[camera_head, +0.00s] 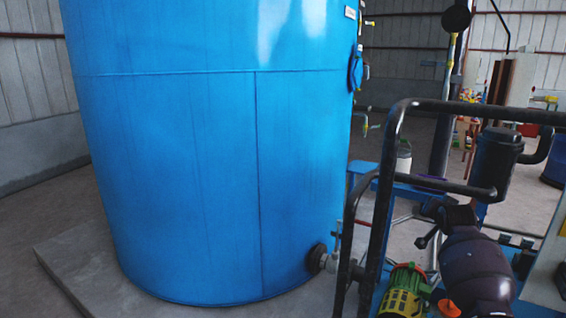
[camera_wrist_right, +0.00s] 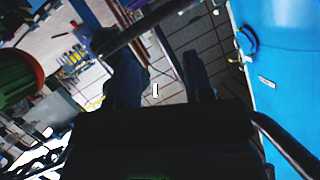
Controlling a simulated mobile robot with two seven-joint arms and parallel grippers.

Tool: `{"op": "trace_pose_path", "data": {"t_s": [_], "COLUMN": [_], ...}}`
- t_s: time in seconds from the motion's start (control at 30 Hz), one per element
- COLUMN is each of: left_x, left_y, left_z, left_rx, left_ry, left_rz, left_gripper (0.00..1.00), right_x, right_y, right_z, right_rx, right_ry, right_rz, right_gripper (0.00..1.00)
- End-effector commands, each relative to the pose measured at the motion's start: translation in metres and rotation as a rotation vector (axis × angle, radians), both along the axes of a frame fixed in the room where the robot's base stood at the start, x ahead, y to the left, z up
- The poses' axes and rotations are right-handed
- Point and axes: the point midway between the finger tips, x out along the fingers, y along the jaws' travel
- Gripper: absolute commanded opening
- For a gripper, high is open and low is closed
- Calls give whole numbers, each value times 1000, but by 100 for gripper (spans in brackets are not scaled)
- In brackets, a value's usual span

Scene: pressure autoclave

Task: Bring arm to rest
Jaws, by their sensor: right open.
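My right arm comes in at the lower right of the head view. My right gripper (camera_wrist_right: 162,78) shows in the right wrist view as two dark fingers spread apart, with nothing held between them. Behind the gap are a tiled-looking floor and a small white mark. In the head view the dark end of the arm (camera_head: 455,215) is by the black handrail, and its fingers are hard to make out. My left gripper is not in view.
A large blue tank (camera_head: 190,170) fills the left and middle. A black handrail (camera_head: 385,185), a green and yellow motor (camera_head: 402,290) and a dark cylinder (camera_head: 494,160) crowd the right. Open floor (camera_head: 28,215) lies at the far left.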

Motion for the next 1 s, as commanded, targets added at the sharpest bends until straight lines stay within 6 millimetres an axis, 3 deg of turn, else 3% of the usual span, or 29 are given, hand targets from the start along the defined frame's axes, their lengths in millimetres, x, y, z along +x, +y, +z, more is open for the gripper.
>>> {"op": "trace_pose_path", "data": {"t_s": [0.2, 0.5, 0.8, 1.0], "left_x": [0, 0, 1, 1], "left_y": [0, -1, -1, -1], "left_z": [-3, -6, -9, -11], "left_rx": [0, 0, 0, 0], "left_ry": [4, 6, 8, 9], "left_rz": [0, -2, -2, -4], "left_gripper": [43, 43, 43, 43], "right_x": [-56, -153, -267, -346], "right_y": [41, 101, 150, 172], "right_z": [-39, -98, -155, -193], "right_rx": [-322, -557, -581, -518], "right_ry": [-57, -96, -83, -14], "right_rz": [171, 345, 457, 496], "right_gripper": [47, 47, 47, 47]}}
